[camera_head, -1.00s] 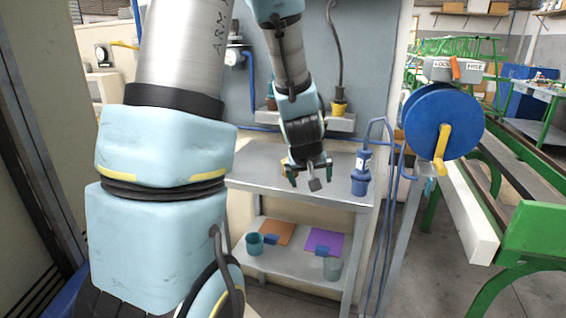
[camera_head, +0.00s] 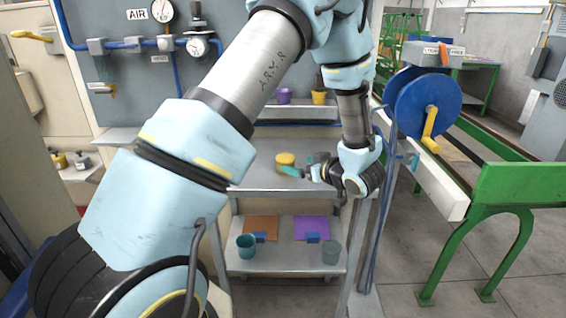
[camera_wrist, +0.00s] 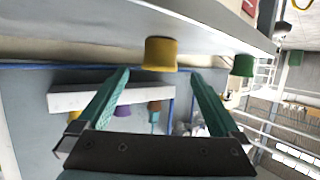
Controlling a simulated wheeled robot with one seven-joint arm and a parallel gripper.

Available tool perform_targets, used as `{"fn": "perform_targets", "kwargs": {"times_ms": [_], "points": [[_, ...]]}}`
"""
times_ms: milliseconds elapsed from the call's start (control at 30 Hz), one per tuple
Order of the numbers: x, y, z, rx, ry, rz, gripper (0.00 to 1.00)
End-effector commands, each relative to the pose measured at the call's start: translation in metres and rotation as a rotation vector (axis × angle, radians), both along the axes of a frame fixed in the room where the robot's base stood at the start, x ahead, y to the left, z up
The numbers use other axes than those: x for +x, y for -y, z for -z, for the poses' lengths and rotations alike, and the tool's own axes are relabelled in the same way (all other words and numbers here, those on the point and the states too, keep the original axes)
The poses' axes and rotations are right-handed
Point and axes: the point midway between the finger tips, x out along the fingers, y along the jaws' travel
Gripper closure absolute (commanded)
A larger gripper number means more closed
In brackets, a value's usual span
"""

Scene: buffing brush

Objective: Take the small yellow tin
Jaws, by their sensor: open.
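A small yellow tin (camera_head: 285,160) stands upright on the top of the grey workbench (camera_head: 262,179). My gripper (camera_head: 298,165) is low over the bench, turned sideways, with its teal fingers pointing left near the tin. The fingers are open and empty. In the wrist view, which is tipped over, the yellow tin (camera_wrist: 160,53) shows beyond my gripper (camera_wrist: 160,74), roughly centred between the two fingertips and apart from both. My wrist and forearm cover the bench to the right of the tin in the head view.
A green thing (camera_wrist: 243,65) is at the bench edge in the wrist view. A wall shelf behind holds a purple pot (camera_head: 284,95) and another yellow pot (camera_head: 319,97). The lower shelf has a teal cup (camera_head: 246,246) and grey cup (camera_head: 331,252). A blue reel (camera_head: 425,108) stands right.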

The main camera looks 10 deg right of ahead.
Motion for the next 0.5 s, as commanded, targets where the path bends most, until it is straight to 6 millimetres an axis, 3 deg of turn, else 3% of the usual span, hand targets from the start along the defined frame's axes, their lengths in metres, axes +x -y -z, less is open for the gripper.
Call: {"fn": "perform_targets", "kwargs": {"times_ms": [500], "points": [[0.053,-0.024,0.013,0.000,-0.002,-0.003,0.00]]}}
